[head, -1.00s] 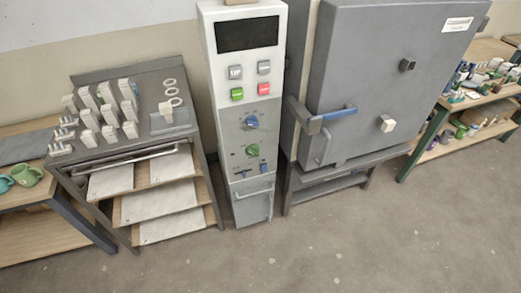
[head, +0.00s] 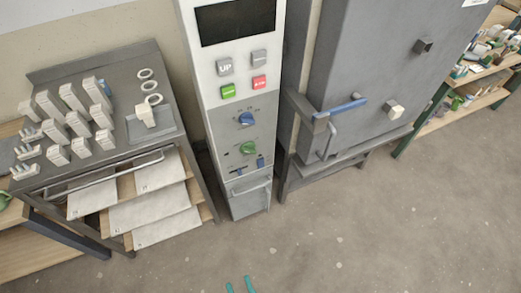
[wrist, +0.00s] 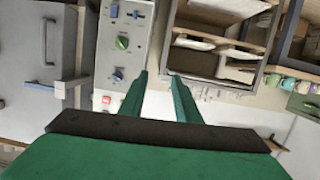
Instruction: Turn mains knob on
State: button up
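The tall control panel (head: 215,135) stands in the middle of the head view. It has a blue knob (head: 246,119) and below it a green knob (head: 248,148); the labels are too small to read, so I cannot tell which is the mains knob. In the wrist view, which looks upside down, the green knob (wrist: 122,42) and the blue knob (wrist: 118,74) show left of the fingers. My gripper (head: 240,286) shows only its teal fingertips at the bottom edge. In the wrist view my gripper (wrist: 159,78) is open and empty, apart from the panel.
A grey kiln (head: 365,70) with a blue-handled latch (head: 340,108) stands right of the panel. Left is a rack (head: 100,62) with white pieces on top and shelves (head: 150,215) pulled out. A shelf of pots (head: 480,80) is at far right. The floor in front is clear.

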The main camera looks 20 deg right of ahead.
jog(key=w+d+f+n+h, duration=0.1)
jog(key=w+d+f, duration=0.2)
jog(key=w, duration=0.5)
jog(key=w+d+f+n+h, duration=0.1)
jog(key=w+d+f+n, duration=0.2)
jog(key=w, duration=0.4)
jog(key=n+g+h, duration=0.1)
jog(key=n+h, duration=0.1)
send_near(249, 152)
jog(key=x, duration=0.8)
jog(key=shift+f, duration=0.15)
grip_shut()
